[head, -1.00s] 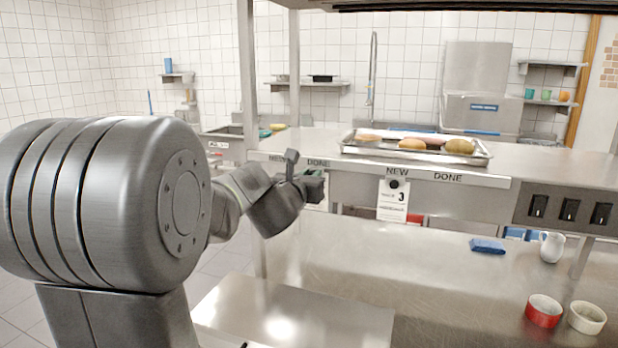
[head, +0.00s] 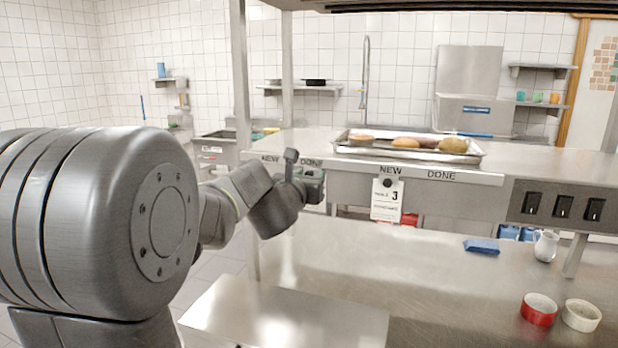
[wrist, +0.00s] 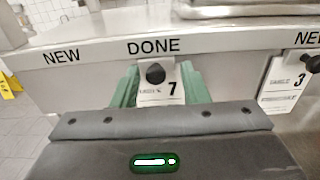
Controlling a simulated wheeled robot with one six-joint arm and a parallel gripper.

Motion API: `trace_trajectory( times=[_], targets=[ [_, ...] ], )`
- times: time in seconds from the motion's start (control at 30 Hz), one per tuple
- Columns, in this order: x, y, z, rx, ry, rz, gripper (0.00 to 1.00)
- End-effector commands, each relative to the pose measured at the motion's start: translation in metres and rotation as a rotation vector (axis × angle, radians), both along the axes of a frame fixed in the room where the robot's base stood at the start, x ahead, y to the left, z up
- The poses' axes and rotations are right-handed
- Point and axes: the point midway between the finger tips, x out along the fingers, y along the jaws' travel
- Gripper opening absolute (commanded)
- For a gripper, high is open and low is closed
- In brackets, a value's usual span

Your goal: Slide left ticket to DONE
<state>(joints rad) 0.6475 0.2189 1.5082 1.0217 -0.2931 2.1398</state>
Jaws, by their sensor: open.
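The left ticket (wrist: 159,93), white with a 7 and a round black knob at its top, hangs on the rail (wrist: 92,66) under the left DONE label, a little right of the word's middle. My gripper (wrist: 160,100) is open, with one green finger on each side of this ticket. I cannot tell whether either finger touches it. In the head view my gripper (head: 308,183) is at the rail's left DONE label and mostly hides ticket 7. The right ticket (head: 387,200), marked 3, hangs under the right NEW label; it also shows in the wrist view (wrist: 287,85).
A metal tray with food (head: 350,150) stands on the shelf above the rail. Switches (head: 563,207) are at the right. On the lower counter are a blue cloth (head: 482,246), a white jug (head: 545,246), a red bowl (head: 539,309) and a cream bowl (head: 581,315).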

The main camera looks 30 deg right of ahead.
Motion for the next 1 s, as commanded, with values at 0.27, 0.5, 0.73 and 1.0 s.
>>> trace_trajectory(
  times=[0.27, 0.5, 0.73, 1.0],
  targets=[
    [-0.025, 0.031, 0.001, -0.001, -0.003, 0.001, 0.41],
    [-0.053, 0.066, 0.001, -0.002, -0.002, 0.0, 0.41],
    [-0.074, 0.092, 0.001, -0.001, -0.002, 0.0, 0.41],
    [-0.084, 0.105, 0.0, -0.001, 0.001, -0.001, 0.41]
  ],
)
